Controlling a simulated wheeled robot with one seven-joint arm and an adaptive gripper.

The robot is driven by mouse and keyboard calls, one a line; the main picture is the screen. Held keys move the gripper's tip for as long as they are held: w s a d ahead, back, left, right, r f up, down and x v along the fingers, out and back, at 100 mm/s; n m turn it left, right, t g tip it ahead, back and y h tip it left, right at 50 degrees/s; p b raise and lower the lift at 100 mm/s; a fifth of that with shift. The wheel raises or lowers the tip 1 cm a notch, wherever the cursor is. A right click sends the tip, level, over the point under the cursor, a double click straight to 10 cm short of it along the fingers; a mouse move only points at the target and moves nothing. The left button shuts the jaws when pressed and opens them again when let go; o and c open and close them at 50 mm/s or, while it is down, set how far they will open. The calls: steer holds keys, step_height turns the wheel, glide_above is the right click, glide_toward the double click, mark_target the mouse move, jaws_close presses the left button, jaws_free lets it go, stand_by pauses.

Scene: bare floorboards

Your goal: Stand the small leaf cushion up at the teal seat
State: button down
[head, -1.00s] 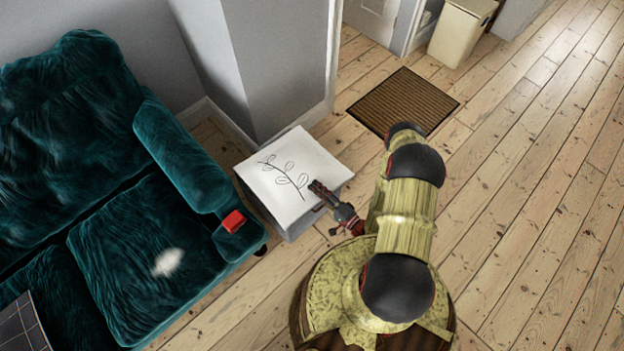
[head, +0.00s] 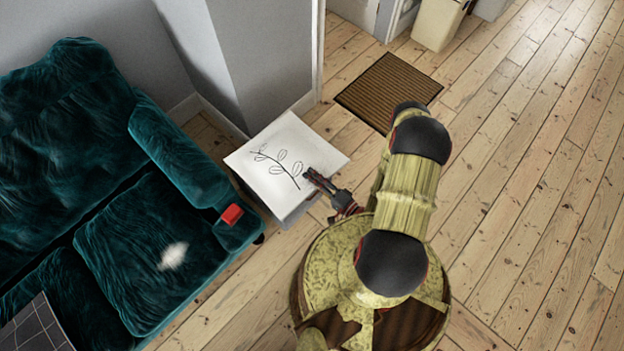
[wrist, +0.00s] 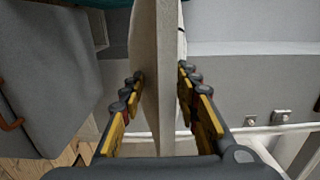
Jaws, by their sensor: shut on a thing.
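The small leaf cushion (head: 268,182) is white with a dark leaf sprig drawn on it. In the head view it is over a grey box beside the sofa arm. My gripper (head: 308,176) is shut on its near right edge. In the wrist view the cushion (wrist: 158,45) shows edge-on as a pale slab between the two yellow-and-black fingers (wrist: 161,75). The teal seat (head: 130,255) is a velvet sofa at the left, its arm between the seat and the cushion. I cannot tell whether the cushion touches the box.
The grey box (head: 292,210) stands on the floorboards below the cushion. A red block (head: 231,214) sits on the sofa arm's front end. A pale patch (head: 173,256) marks the seat. A checked grey item (head: 38,328) is lower left. A brown doormat (head: 388,90) and open floor lie right.

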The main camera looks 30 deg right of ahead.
step_height(320, 180, up, 7)
steer(key=p, duration=0.4)
steer(key=shift+r+p, duration=0.15)
steer(key=shift+p, duration=0.2)
